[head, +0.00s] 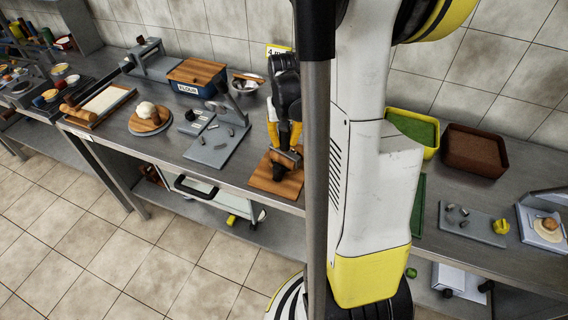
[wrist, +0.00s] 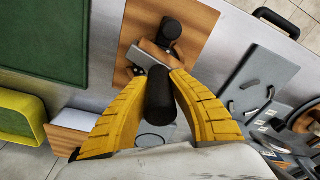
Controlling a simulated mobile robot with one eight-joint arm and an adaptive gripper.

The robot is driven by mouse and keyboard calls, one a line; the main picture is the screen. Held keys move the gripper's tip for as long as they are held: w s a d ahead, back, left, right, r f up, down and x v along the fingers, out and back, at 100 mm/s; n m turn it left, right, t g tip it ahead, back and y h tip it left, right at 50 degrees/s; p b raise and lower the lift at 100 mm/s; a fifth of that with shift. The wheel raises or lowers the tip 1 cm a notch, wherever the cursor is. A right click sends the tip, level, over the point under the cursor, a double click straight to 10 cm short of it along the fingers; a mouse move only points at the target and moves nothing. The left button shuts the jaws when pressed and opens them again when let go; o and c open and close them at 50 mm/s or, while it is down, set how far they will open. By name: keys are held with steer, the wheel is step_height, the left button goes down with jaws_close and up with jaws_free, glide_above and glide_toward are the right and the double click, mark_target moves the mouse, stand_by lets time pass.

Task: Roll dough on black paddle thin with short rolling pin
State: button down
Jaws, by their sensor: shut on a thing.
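My gripper (head: 285,141) is over a small wooden board (head: 270,178) on the counter. In the wrist view my gripper (wrist: 167,75) has its yellow fingers shut on a dark cylindrical handle (wrist: 160,95). A grey metal piece (wrist: 150,54) and a black knob (wrist: 170,29) show at the board, just beyond the fingertips. I cannot tell whether the handle belongs to them. A pale dough ball (head: 147,110) sits on a round wooden board far to the left. A tan wooden roller (head: 74,110) lies by a framed tray. I cannot make out the black paddle for certain.
A grey plate with small metal parts (head: 216,146) lies left of my gripper. A flour box (head: 196,77) and a metal bowl (head: 246,86) stand behind. Green and brown bins (head: 475,150) are at the right. My arm hides part of the counter.

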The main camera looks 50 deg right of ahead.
steer(key=shift+w+d+f, duration=0.1)
steer(key=shift+w+d, duration=0.1)
steer(key=shift+d, duration=0.3)
steer(key=shift+w+d, duration=0.2)
steer(key=shift+d, duration=0.25)
steer(key=shift+d, duration=0.1)
steer(key=shift+w+d, duration=0.3)
steer(key=shift+d, duration=0.4)
steer(key=shift+w+d, duration=0.3)
steer(key=shift+d, duration=0.35)
steer(key=shift+a, duration=0.15)
steer(key=shift+s+a, duration=0.3)
steer(key=shift+a, duration=0.4)
steer(key=shift+s+a, duration=0.3)
steer(key=shift+a, duration=0.35)
steer(key=shift+b, duration=0.3)
